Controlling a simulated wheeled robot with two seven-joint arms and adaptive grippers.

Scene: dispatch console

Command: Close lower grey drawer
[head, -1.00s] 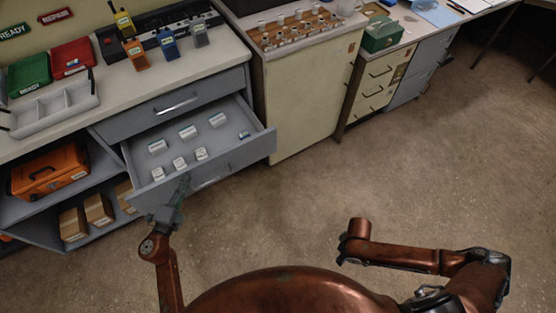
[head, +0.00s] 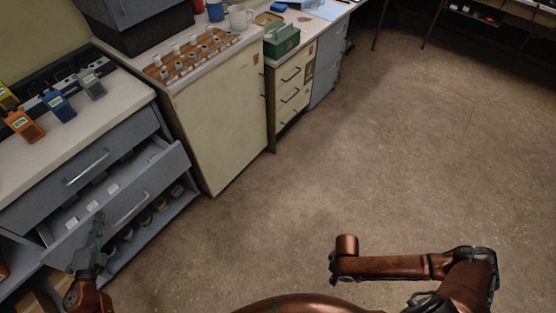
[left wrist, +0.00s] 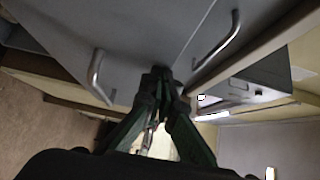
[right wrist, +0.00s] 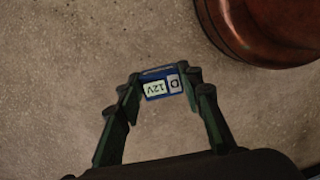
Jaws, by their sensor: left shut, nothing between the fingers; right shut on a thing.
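The lower grey drawer (head: 158,186) is part-way out below the shut upper grey drawer (head: 105,160). Small white boxes (head: 92,206) show in its opening. My left gripper (head: 98,222) is shut and empty at the near end of the drawer's front; I cannot tell whether it touches. In the left wrist view its fingertips (left wrist: 160,76) are together, close to grey fronts with two bar handles. My right gripper (right wrist: 159,84) is shut on a blue battery (right wrist: 162,84) marked 12V and D, above the floor. In the head view this gripper is hidden.
Several jars (head: 160,204) stand in the shelf space beneath the drawer. A cream cabinet (head: 220,120) adjoins on the right, with a tray of small pieces (head: 195,52) on top. Radios (head: 58,104) stand on the counter at left. The floor (head: 330,170) is clear.

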